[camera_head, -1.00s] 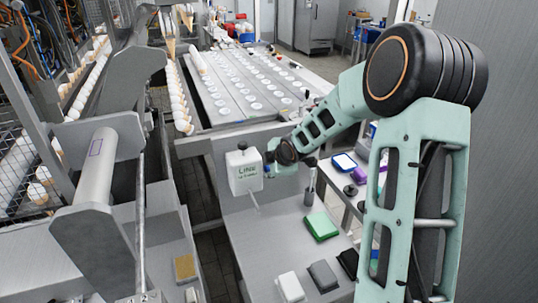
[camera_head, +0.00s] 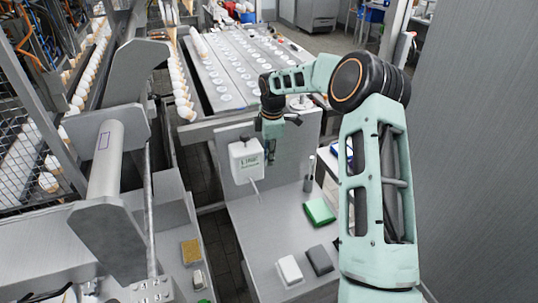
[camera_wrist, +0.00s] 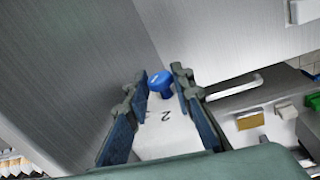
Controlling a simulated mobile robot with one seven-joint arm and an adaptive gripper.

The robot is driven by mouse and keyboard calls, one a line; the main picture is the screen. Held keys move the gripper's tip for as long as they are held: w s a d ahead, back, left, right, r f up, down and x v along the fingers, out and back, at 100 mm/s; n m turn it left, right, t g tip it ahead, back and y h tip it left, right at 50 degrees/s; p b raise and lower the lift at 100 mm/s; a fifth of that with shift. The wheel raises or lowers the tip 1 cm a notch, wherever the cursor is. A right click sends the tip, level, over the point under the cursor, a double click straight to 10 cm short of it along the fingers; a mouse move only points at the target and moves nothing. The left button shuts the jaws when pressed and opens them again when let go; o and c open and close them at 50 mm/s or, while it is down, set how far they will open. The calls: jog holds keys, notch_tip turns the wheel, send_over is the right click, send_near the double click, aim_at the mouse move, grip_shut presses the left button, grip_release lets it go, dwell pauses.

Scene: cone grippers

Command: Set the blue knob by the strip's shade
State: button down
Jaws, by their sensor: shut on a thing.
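The blue knob (camera_wrist: 158,84) shows in the wrist view, between my fingertips, above a pale plate (camera_wrist: 168,128) marked with a "2". My gripper (camera_wrist: 160,82) is shut on the knob, with one finger on each side of it. The knob is hidden there by my gripper. I cannot make out a shaded strip in either view.
On the grey bench are a green pad (camera_head: 319,212), a white block (camera_head: 289,270) and a dark grey block (camera_head: 319,260). The bench middle is clear.

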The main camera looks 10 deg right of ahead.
jog(key=shift+w+g, duration=0.1)
jog(key=shift+g, duration=0.2)
dwell(0.4)
jog(key=c, duration=1.7)
grip_release()
